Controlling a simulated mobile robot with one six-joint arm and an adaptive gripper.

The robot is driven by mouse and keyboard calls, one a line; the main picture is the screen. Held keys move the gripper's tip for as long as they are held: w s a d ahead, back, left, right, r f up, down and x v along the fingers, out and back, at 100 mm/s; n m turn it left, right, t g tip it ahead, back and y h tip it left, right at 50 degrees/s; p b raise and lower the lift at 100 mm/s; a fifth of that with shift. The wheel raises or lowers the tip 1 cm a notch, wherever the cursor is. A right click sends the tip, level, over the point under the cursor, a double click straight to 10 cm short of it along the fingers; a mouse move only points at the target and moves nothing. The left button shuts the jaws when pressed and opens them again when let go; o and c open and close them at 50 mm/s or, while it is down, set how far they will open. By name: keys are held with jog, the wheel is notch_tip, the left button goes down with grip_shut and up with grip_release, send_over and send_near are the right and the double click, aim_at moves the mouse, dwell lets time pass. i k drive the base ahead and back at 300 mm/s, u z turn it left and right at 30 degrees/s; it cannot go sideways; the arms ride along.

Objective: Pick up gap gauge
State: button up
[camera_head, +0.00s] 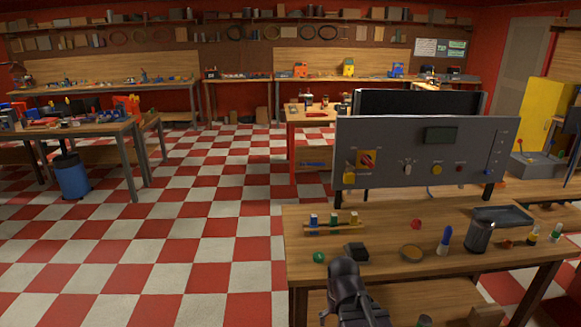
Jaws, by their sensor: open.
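I cannot tell for sure which item is the gap gauge; nothing on the near wooden workbench (345,235) is clearly recognizable as one. Small candidates there include a wooden rack (330,227) with blue, green and yellow pieces, a black block (356,252), a green ball (319,257) and a small red piece (416,224). My gripper (346,316) is dark and shows at the bottom edge, in front of the bench's near edge. Its two fingers look spread, with nothing visible between them. Their tips are partly cut off by the frame.
A grey control panel (400,150) stands behind the bench. A round shallow dish (412,253), a blue-tipped white bottle (444,240), a dark cup (479,236) and a dark tray (503,216) occupy its right half. Checkered floor (200,230) is open to the left.

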aim_at(333, 222)
jog(key=z, duration=0.85)
jog(key=i, duration=0.65)
jog(key=u, duration=0.3)
